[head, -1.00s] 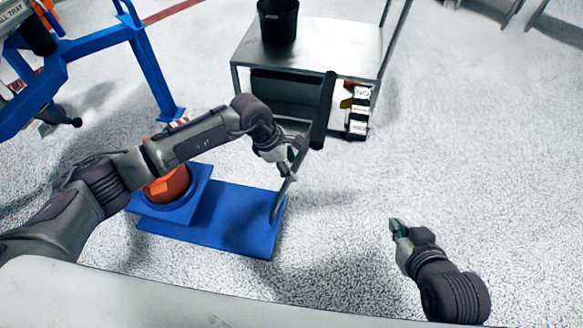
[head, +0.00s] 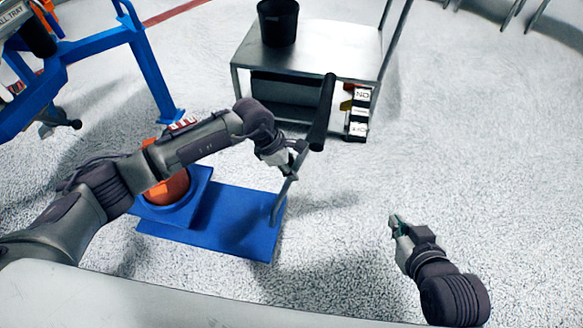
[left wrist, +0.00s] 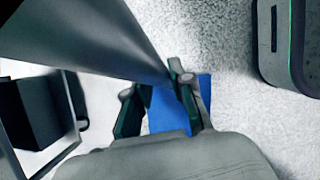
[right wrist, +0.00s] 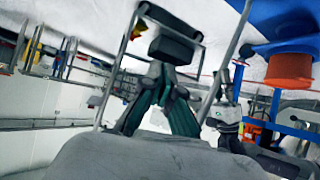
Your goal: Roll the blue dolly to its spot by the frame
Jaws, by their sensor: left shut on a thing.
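The blue dolly (head: 237,228) is a flat platform on the floor left of centre. An orange drum (head: 170,188) sits in its raised blue holder, partly hidden by my left arm; it also shows in the right wrist view (right wrist: 290,68). A grey handle post with a dark grip (head: 322,112) rises from the dolly's right end. My left gripper (head: 291,168) is shut on this post below the grip. The blue frame (head: 150,75) stands at upper left, apart from the dolly. My right gripper (head: 394,221) is empty over the floor at right, its fingers close together.
A metal cart (head: 340,48) with a black bucket (head: 278,22) on top stands beyond the handle. A small labelled box (head: 358,112) stands by its right leg. Floor is clear at right and between dolly and frame; no marked spot is visible.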

